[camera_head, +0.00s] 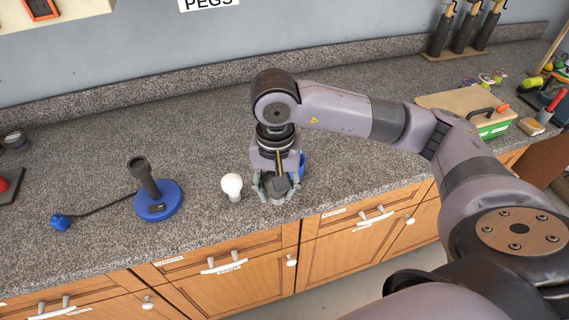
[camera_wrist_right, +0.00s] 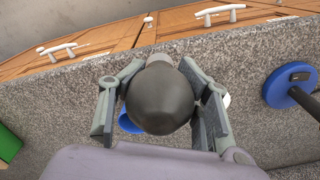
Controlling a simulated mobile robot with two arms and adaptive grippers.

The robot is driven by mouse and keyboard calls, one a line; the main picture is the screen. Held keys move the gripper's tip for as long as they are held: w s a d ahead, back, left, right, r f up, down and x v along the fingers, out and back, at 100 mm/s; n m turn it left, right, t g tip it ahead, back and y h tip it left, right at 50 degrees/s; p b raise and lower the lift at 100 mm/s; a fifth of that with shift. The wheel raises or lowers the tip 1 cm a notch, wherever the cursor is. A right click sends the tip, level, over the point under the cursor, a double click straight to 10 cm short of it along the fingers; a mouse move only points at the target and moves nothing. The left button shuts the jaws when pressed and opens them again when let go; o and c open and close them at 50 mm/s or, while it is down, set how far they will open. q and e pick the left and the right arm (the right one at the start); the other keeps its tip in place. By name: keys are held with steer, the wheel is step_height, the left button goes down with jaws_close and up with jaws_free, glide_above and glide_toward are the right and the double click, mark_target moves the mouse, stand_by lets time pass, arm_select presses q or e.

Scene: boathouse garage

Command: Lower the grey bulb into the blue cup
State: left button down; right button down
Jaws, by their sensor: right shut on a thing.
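My right gripper (camera_head: 277,192) is shut on the grey bulb (camera_wrist_right: 160,100), with one finger on each side of it. In the head view the bulb is mostly hidden between the fingers, over the front part of the counter. The blue cup (camera_head: 302,162) shows just behind and to the right of the gripper, partly covered by it. In the right wrist view the cup (camera_wrist_right: 127,121) peeks out beside the bulb, which hides the rest. The bulb appears outside the cup; their exact gap cannot be told. My left gripper is not in view.
A white bulb (camera_head: 232,185) stands on the counter close left of the gripper. Farther left is a blue round base (camera_head: 168,206) with a dark stem and a cable. A green box with a wooden lid (camera_head: 465,108) lies right. The counter (camera_head: 90,115) is clear at back left.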

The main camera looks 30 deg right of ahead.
steer(key=w+d+r+n+p, duration=0.4)
steer(key=w+d+n+p, duration=0.15)
steer(key=n, duration=0.95)
steer(key=w+d+r+n+p, duration=0.5)
steer(key=w+d+n, duration=0.15)
steer(key=n, duration=0.75)
step_height(320, 180, down, 10)
steer(key=b, duration=0.6)
steer(key=shift+w, duration=0.2)
steer(key=shift+a, duration=0.1)
steer(key=shift+f+b, duration=2.35)
steer(key=shift+f, duration=0.75)
